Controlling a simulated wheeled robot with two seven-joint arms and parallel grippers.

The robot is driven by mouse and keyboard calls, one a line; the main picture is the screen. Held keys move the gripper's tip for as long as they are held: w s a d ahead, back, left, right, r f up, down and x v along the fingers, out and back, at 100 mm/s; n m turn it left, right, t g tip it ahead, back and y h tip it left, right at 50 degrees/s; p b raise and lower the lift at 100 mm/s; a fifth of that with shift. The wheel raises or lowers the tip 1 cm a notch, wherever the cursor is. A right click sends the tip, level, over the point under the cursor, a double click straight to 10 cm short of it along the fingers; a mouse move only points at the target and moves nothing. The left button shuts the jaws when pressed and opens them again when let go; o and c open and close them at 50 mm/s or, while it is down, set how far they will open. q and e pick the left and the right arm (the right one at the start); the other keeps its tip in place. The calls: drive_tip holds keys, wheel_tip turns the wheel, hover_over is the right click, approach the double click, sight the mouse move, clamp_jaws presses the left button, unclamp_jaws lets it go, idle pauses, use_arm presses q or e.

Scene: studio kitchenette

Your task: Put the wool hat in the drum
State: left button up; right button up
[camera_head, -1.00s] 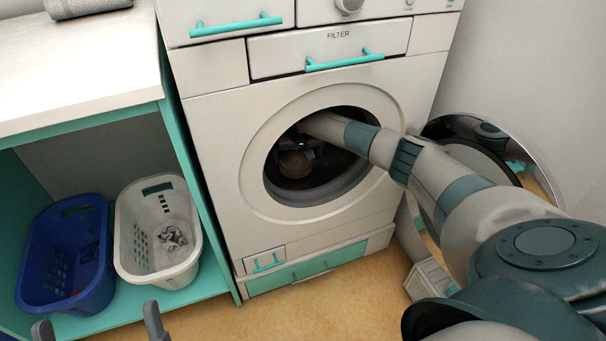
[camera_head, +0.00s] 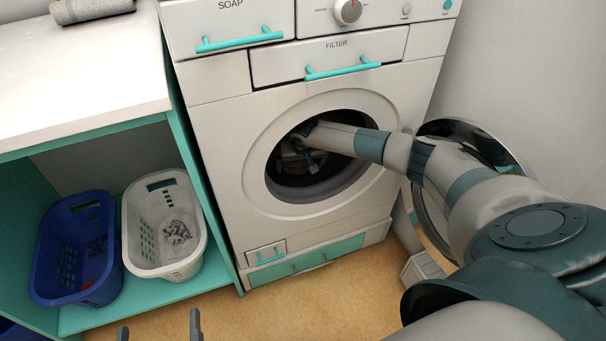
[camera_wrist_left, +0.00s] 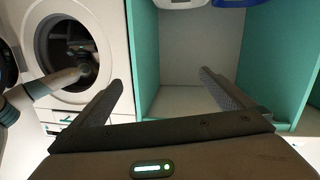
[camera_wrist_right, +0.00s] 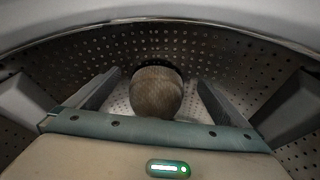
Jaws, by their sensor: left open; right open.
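The wool hat (camera_wrist_right: 157,88) is a brown, rounded, ribbed shape inside the perforated metal drum (camera_wrist_right: 235,60) in the right wrist view. My right gripper (camera_head: 308,158) reaches through the round door opening of the washing machine. Its jaws are open, with one finger on each side of the hat, and gaps show beside it. In the head view the hat cannot be made out in the dark drum (camera_head: 335,178). My left gripper (camera_wrist_left: 160,80) is open and empty; its fingertips show at the bottom of the head view (camera_head: 159,329).
The round door (camera_head: 433,205) stands open at the right, behind my right arm. A blue basket (camera_head: 78,285) and a white basket (camera_head: 163,265) stand on the teal shelf (camera_head: 125,312) at left. A rolled grey towel (camera_head: 92,10) lies on the counter (camera_head: 75,90).

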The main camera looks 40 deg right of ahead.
drive_tip(key=shift+s+a+r+p, duration=0.1)
drive_tip(key=shift+s+a+p, duration=0.2)
drive_tip(key=shift+s+p, duration=0.25)
drive_tip(key=shift+s+a+p, duration=0.25)
drive_tip(key=shift+s+p, duration=0.1)
drive_tip(key=shift+s, duration=0.25)
drive_tip(key=shift+s+a+p, duration=0.25)
drive_tip(key=shift+s+p, duration=0.15)
drive_tip(key=shift+s, duration=0.15)
drive_tip(key=shift+s+a+p, duration=0.25)
drive_tip(key=shift+s+p, duration=0.1)
drive_tip(key=shift+s, duration=0.2)
use_arm(q)
drive_tip(key=s+a+f+g+y, duration=0.1)
drive_tip(key=s+a+f+g, duration=0.1)
drive_tip(key=s+f+g, duration=0.1)
drive_tip(key=s+a+f+g+y, duration=0.1)
drive_tip(key=s+a+f+g, duration=0.1)
drive_tip(key=f, duration=0.5)
drive_tip(key=shift+s+a+f+n+g, duration=0.25)
drive_tip(key=shift+s+g, duration=0.3)
drive_tip(key=shift+g, duration=0.85)
use_arm(e)
drive_tip(key=shift+s+a, duration=0.1)
drive_tip(key=shift+s, duration=0.15)
